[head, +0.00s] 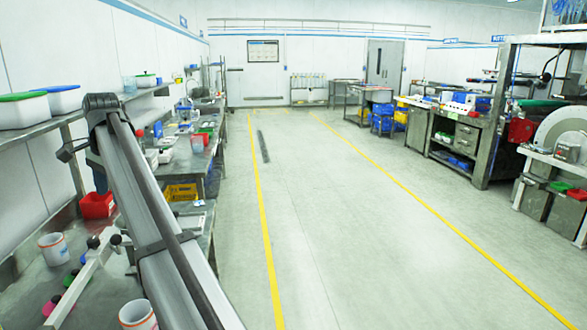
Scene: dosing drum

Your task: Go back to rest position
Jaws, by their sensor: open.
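I do not make out my gripper or its fingertips in the head view. A long grey beam with a dark end piece rises across the left foreground, close to the camera, and covers part of the workbench (108,290). I cannot tell for sure whether this beam is part of my arm. On the bench stand a white mug with coloured bands (54,249) and a second white mug (138,315), cut off at the bottom edge. A white bar with black knobs (88,280) lies slanted between them. Pink and green items show beside the bar.
A red bin (97,205) stands at the bench's back. A shelf above holds a green-lidded tub (22,111) and a blue-lidded tub (62,99). A yellow crate (181,192) sits farther along. The floor (310,220) between yellow lines is clear. Machines and a round drum (562,130) stand right.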

